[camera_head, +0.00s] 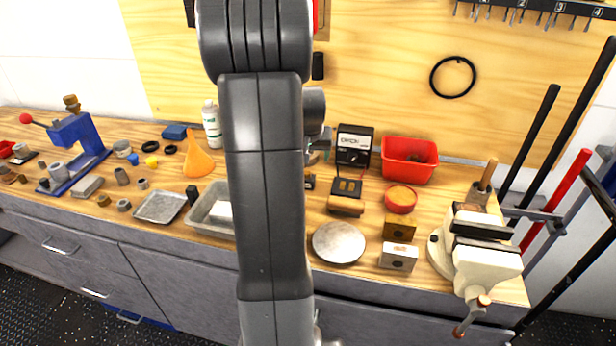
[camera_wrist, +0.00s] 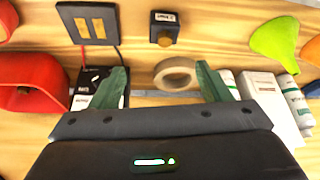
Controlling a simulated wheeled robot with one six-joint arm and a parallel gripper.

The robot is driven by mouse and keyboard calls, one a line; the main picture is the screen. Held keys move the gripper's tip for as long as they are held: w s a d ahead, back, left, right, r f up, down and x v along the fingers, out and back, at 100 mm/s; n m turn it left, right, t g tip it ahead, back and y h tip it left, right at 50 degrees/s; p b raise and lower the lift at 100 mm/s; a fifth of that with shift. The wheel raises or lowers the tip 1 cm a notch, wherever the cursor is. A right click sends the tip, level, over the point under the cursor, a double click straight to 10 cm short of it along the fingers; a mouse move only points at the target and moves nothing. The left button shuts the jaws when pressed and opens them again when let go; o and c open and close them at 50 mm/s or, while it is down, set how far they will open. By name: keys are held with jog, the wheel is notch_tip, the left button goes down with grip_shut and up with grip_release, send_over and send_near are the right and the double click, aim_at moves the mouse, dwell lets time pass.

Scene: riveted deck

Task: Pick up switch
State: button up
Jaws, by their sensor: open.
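A small black box with a white label and a brass-coloured knob, which I take for the switch (camera_wrist: 166,30), stands on the wooden bench. It is at the top middle of the wrist view, beyond my fingertips and apart from them. In the head view the switch (camera_head: 309,182) shows just right of my arm, partly hidden by it. My gripper (camera_wrist: 162,68) is open, with its two green fingers spread wide and nothing held. In the head view my arm hides most of the gripper; a greenish finger shows near the multimeter.
A tan ring (camera_wrist: 175,74) appears between my fingers. A black plate with two orange patches (camera_head: 346,187) lies right of the switch, before the multimeter (camera_head: 354,146).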

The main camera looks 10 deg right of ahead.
jog(key=x, duration=0.6)
jog(key=shift+w+f, duration=0.1)
jog(key=shift+f, duration=0.1)
jog(key=shift+w+a+f+p, duration=0.1)
jog(key=shift+a+f+p, duration=0.05)
jog(key=shift+f+p, duration=0.4)
jog(key=shift+x, duration=2.05)
jog(key=shift+a+f, duration=0.1)
jog(key=shift+a, duration=0.15)
jog(key=c, duration=1.2)
